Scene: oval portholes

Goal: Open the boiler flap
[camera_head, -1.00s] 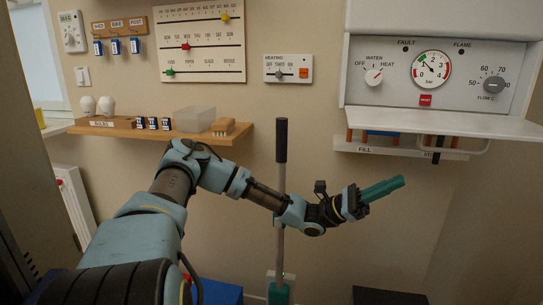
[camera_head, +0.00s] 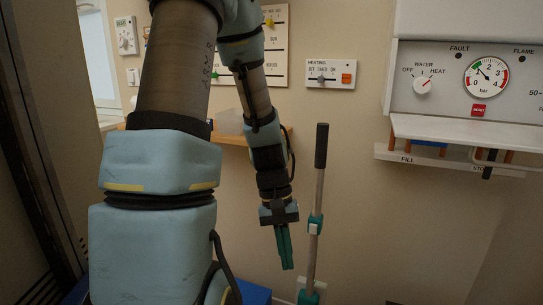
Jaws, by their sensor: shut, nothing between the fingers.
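The boiler (camera_head: 460,20) is at the upper right, cut off by the right edge. Its white flap (camera_head: 465,132) is folded down and juts out below the control panel (camera_head: 440,75). The panel's water knob (camera_head: 422,86), pressure gauge (camera_head: 487,76) and red reset button (camera_head: 478,110) are exposed. My gripper (camera_head: 286,262) has teal fingers, shut and empty, pointing down in the lower middle. It is left of the flap and below it, well apart from it.
An upright pole with a black grip (camera_head: 321,146) stands just right of my gripper. A heating switch plate (camera_head: 331,74) is on the wall. A fill shelf with pipes (camera_head: 408,157) is under the flap. A wooden shelf (camera_head: 230,138) is partly behind my arm.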

